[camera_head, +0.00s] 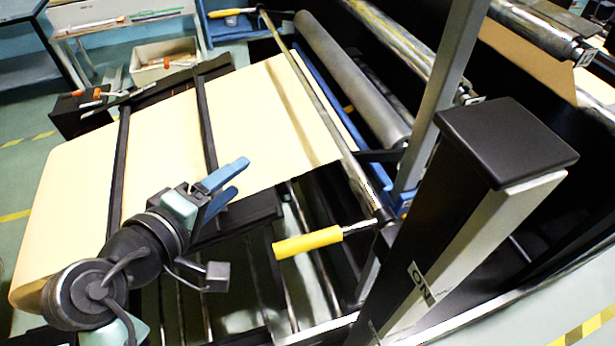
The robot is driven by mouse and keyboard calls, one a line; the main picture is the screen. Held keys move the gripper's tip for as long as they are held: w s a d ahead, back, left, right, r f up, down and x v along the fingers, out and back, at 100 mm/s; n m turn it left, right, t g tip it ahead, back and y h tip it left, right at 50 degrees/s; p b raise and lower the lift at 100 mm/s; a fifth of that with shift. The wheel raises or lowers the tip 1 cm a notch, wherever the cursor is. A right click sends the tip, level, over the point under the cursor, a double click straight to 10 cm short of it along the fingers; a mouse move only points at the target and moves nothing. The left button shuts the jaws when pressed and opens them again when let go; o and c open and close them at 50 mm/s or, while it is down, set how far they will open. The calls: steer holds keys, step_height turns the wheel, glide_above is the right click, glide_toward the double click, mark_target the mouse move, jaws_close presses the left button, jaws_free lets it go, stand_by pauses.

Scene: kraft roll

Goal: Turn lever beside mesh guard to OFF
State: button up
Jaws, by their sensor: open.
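A lever with a yellow grip (308,242) sticks out to the left from the machine frame, with its metal shaft running to a pivot near the dark post. A small label (420,283) on the post beside it appears to read ON. My gripper (240,178) has blue fingers, spread apart and empty. It is above the paper's near edge, up and left of the yellow grip and apart from it. A second yellow-gripped lever (232,12) is at the far end of the bar. I cannot make out a mesh guard or an OFF mark.
A wide sheet of kraft paper (260,110) runs under my arm to a grey roller (350,80). The thick dark post (480,190) stands close on the right. Dark rails cross the paper. A pale bin (163,62) sits at the back left.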

steer(key=s+f+n+g+h+p, duration=0.1)
steer(key=s+f+n+g+h, duration=0.1)
steer(key=s, duration=0.3)
steer(key=n+g+h+p, duration=0.1)
steer(key=n+h+p, duration=0.15)
steer(key=h, duration=0.25)
glide_toward(310, 242)
steer(key=p+x, duration=0.1)
steer(key=x, duration=0.2)
steer(key=p+x, duration=0.1)
steer(key=x, duration=0.3)
steer(key=f+p+x, duration=0.1)
steer(key=p+x, duration=0.1)
steer(key=x, duration=0.1)
steer(key=shift+w, duration=0.3)
jaws_close()
